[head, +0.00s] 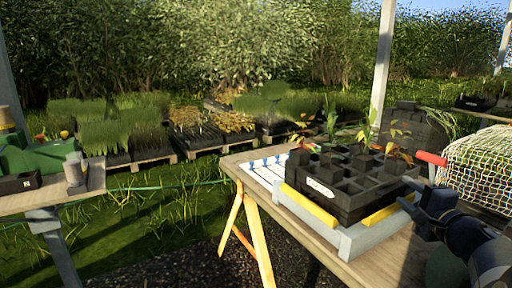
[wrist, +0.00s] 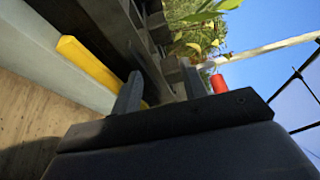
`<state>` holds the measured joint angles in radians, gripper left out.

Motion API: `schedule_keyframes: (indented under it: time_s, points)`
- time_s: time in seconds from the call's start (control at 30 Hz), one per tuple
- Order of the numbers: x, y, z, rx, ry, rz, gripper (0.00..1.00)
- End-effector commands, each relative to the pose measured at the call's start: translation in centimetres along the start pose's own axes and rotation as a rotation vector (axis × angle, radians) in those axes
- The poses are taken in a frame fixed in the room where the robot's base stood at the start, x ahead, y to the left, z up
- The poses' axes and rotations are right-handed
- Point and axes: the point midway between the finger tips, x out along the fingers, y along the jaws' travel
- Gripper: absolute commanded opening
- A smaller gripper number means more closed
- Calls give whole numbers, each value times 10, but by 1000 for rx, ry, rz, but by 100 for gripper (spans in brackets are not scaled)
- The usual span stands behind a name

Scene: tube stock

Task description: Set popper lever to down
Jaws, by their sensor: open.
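The popper is a pale grey frame (head: 345,242) with yellow bars (head: 310,205), standing on the wooden table. A black cell tray (head: 345,205) with seedlings sits on it. The lever's red grip (head: 431,158) is at the popper's right side, raised to about the height of the tray top. The grip also shows in the wrist view (wrist: 219,84), just right of my right finger. My gripper (head: 412,205) is open and empty at the popper's right side, lower than the red grip. Its two fingers (wrist: 158,78) point toward the tray and yellow bar. The lever's pivot is hidden.
A white sheet with blue markers (head: 265,168) lies left of the tray. A net-covered load (head: 480,165) stands close at the right, and black crates (head: 415,130) are behind. A second table (head: 50,199) is at far left. The table's front left corner is bare.

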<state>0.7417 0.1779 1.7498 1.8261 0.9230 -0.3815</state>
Motion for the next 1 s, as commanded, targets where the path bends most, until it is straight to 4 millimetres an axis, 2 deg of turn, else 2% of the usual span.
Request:
schedule_keyframes:
  time_s: [0.03,0.07,0.1,0.13,1.0]
  points:
    - [0,16,-1,5,0,2,41]
    - [1,19,-1,4,1,2,41]
    - [1,5,-2,9,1,4,41]
    - [1,3,-2,15,1,6,41]
    - [8,-28,-21,173,1,72,41]
